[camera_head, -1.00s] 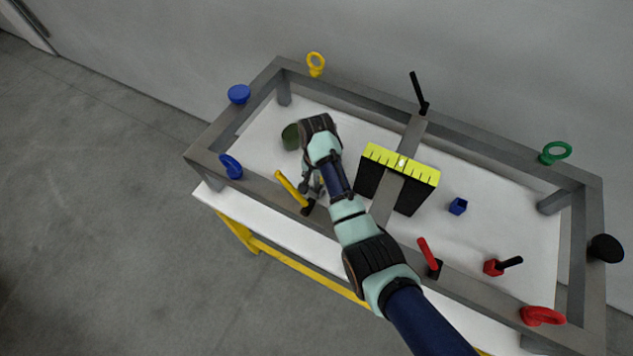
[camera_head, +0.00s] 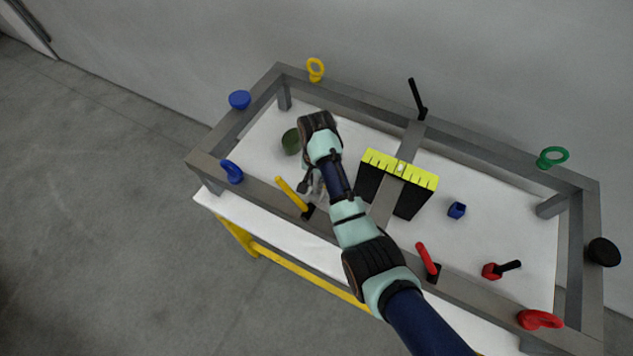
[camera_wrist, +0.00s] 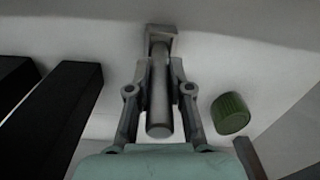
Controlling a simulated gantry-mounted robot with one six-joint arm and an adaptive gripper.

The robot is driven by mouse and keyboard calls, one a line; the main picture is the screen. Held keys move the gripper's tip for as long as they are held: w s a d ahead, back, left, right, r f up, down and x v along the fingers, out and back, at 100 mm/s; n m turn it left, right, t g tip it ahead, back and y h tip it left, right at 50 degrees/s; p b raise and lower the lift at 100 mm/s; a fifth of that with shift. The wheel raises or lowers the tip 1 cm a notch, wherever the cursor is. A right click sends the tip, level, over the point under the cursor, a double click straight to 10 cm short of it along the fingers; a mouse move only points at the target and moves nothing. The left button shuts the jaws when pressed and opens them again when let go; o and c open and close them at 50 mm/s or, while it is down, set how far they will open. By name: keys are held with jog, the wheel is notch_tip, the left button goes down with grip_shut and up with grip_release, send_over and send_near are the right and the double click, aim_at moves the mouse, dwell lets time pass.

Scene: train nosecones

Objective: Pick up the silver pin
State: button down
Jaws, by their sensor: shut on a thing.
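The silver pin (camera_wrist: 159,95) shows in the wrist view as a grey cylinder with a square block at its far end. My gripper (camera_wrist: 160,75) is shut on the pin, with one finger on each side of its shaft. The pin's near round end points toward my palm. In the head view my gripper (camera_head: 314,188) is over the left part of the white table, just behind the frame's front bar. My arm hides most of the fingers there, and I cannot make out the pin clearly.
A yellow handle (camera_head: 291,194) stands close left of my gripper. A green cylinder (camera_head: 291,141) lies behind it. The black block with yellow top (camera_head: 399,169) is to the right. A grey frame (camera_head: 520,167) surrounds the table. Blue (camera_head: 457,210) and red (camera_head: 491,271) parts lie at right.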

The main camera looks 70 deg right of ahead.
notch_tip(320, 180, up, 17)
jog(key=p, duration=1)
jog(key=shift+r+p, duration=0.2)
jog(key=shift+p, duration=0.2)
